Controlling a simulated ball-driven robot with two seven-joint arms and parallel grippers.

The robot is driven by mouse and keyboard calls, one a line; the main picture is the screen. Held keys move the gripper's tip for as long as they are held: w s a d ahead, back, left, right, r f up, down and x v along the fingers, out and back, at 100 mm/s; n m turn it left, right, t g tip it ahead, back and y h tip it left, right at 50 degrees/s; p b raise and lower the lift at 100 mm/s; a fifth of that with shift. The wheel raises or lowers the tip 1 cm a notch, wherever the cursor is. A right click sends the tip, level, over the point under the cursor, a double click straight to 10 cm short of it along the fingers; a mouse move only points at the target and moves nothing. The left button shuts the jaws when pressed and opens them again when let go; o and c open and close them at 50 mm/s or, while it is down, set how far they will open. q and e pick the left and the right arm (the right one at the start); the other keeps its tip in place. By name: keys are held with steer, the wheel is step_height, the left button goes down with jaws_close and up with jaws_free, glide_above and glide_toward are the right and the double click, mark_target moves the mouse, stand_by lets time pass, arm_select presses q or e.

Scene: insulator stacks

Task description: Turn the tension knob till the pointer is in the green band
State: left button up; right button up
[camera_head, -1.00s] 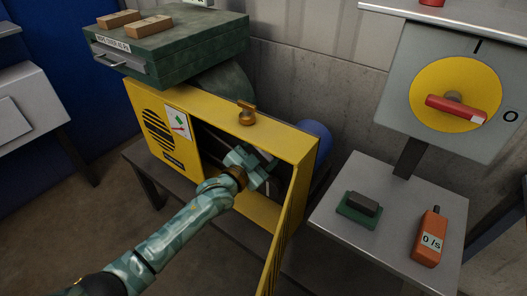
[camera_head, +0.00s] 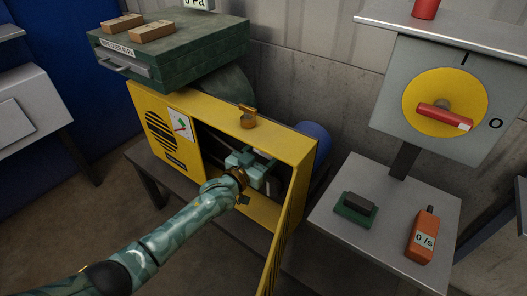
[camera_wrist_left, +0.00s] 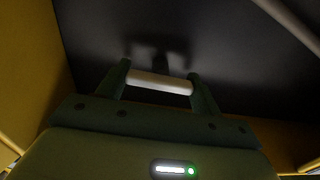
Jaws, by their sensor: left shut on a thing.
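My left gripper (camera_head: 262,163) reaches into the open yellow cabinet (camera_head: 290,147). In the left wrist view its two dark fingers (camera_wrist_left: 160,84) are shut on a pale, bar-shaped thing (camera_wrist_left: 160,82), seemingly the tension knob, against a dark back wall. In the head view the gripper hides the knob. A small white gauge (camera_head: 180,125) with a green patch and a red pointer is on the cabinet's front, left of the opening. It is too small to tell whether the pointer lies within the green. My right gripper is not in view.
The cabinet's striped door (camera_head: 287,232) stands open, right of my arm. A brass part (camera_head: 247,118) sits on the cabinet top, near a green box (camera_head: 170,55). At the right are a red-handled switch (camera_head: 445,116), a green block (camera_head: 356,209) and an orange meter (camera_head: 423,236).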

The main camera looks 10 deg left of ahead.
arm_select(q)
steer(key=shift+n, duration=1.1)
steer(key=o, duration=1)
steer(key=shift+s, duration=0.1)
